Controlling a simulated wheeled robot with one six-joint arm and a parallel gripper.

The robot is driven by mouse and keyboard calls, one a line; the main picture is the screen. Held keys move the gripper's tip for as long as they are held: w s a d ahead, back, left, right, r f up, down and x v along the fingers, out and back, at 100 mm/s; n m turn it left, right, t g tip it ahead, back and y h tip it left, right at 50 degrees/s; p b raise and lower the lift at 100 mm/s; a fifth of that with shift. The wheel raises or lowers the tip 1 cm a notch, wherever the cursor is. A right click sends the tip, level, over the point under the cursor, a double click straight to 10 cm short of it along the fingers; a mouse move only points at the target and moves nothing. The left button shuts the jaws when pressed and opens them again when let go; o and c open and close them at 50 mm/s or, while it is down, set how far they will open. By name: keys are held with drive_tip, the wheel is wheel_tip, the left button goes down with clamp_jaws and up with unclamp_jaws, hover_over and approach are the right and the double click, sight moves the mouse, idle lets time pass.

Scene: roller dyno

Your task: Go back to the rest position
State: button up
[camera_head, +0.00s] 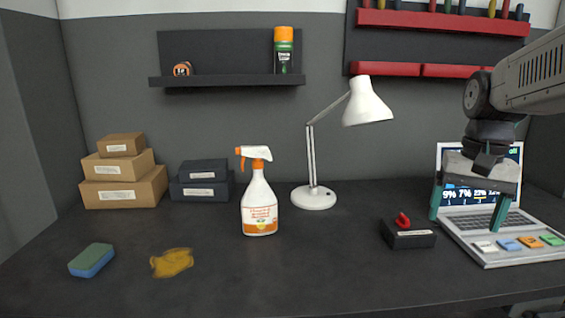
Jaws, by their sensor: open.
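My gripper (468,213) hangs at the right of the head view with its two teal fingers apart and nothing between them. It points down in front of the open laptop (474,251), hiding part of its screen and keyboard. Whether the fingers touch the laptop cannot be told. My arm comes in from the right edge above it.
A black box with a red switch (408,234) sits left of the laptop. The front middle is clear.

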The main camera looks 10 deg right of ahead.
drive_tip(key=s+a+f+n, duration=0.2)
drive_tip(key=s+a+n, duration=0.1)
drive_tip(key=s+a, duration=0.3)
drive_tip(key=s+a+f+n+t, duration=0.1)
drive_tip(key=s+a+f+n, duration=0.2)
drive_tip(key=s, duration=0.6)
drive_tip(key=a, duration=0.2)
drive_tip(key=shift+a, duration=0.35)
drive_tip(key=shift+f, duration=0.1)
